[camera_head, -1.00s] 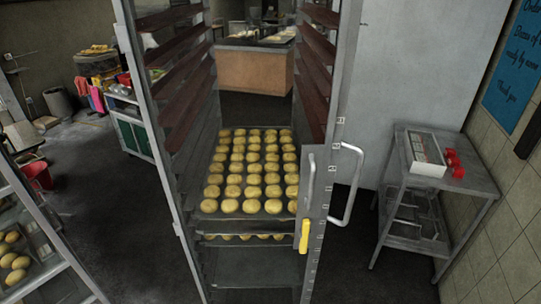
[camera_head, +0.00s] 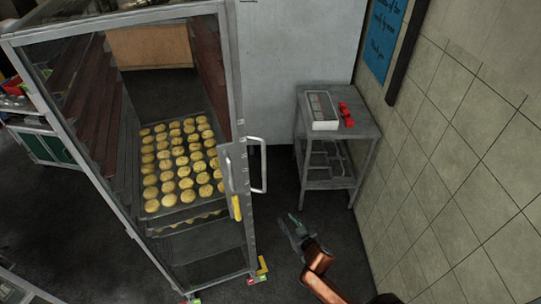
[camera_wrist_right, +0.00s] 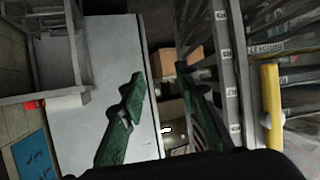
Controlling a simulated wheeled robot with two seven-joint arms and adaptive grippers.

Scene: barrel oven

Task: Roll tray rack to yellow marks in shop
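The tall metal tray rack (camera_head: 237,90) stands at the left in the head view, holding a tray of round buns (camera_head: 180,165). A metal handle (camera_head: 262,170) and a yellow grip (camera_head: 237,207) are on its right front post. The yellow grip also shows at the right of the wrist view (camera_wrist_right: 270,105). A small yellow piece (camera_head: 263,265) shows at the rack's lower right corner; I cannot tell if it is a floor mark. My right gripper (camera_head: 292,222) is open and empty, right of the rack and apart from it. Its green fingers (camera_wrist_right: 158,80) are spread. My left gripper is not visible.
A metal side table (camera_head: 365,128) with a white box (camera_head: 320,110) and a red object (camera_head: 346,114) stands against the tiled wall (camera_head: 450,180) on the right. Dark floor (camera_head: 283,185) lies open between rack and table.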

